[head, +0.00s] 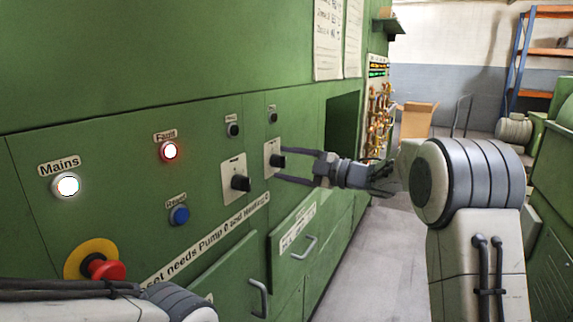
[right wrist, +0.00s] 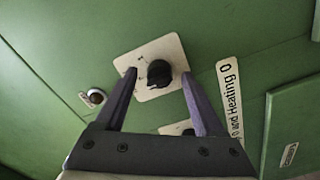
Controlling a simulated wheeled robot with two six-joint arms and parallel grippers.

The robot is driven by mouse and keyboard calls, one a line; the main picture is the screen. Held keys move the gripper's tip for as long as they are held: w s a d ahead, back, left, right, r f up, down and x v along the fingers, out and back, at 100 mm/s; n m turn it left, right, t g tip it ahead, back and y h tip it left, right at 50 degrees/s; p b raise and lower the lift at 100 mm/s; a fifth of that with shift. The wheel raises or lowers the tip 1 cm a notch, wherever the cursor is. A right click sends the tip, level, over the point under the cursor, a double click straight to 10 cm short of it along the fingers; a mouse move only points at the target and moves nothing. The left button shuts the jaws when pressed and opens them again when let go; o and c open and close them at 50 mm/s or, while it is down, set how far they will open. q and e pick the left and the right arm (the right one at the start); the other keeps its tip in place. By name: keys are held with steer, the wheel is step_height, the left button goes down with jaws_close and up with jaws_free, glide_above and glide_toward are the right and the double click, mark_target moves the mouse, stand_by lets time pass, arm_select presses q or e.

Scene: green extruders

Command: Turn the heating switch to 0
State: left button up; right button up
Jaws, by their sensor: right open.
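The heating switch appears to be the right-hand black rotary knob (head: 278,161) on a pale plate on the green panel; its label is too small to read. My right gripper (head: 282,165) is open, with its fingers reaching toward this plate on either side of the knob. In the right wrist view, the black knob (right wrist: 159,73) sits between the open fingertips (right wrist: 158,77), with gaps on both sides. The plate's position marks are not legible. A similar rotary switch (head: 240,183) is to the left, partly hidden behind my gripper in the wrist view. My left gripper is not in view.
The panel also carries a lit white Mains lamp (head: 67,185), a lit red Fault lamp (head: 170,151), a blue button (head: 180,215) and a red emergency stop (head: 104,268). Drawer handles (head: 305,248) protrude below. Grey floor (head: 345,270) is clear beside the machine.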

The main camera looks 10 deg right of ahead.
steer(key=v, duration=1)
steer(key=shift+b, duration=0.45)
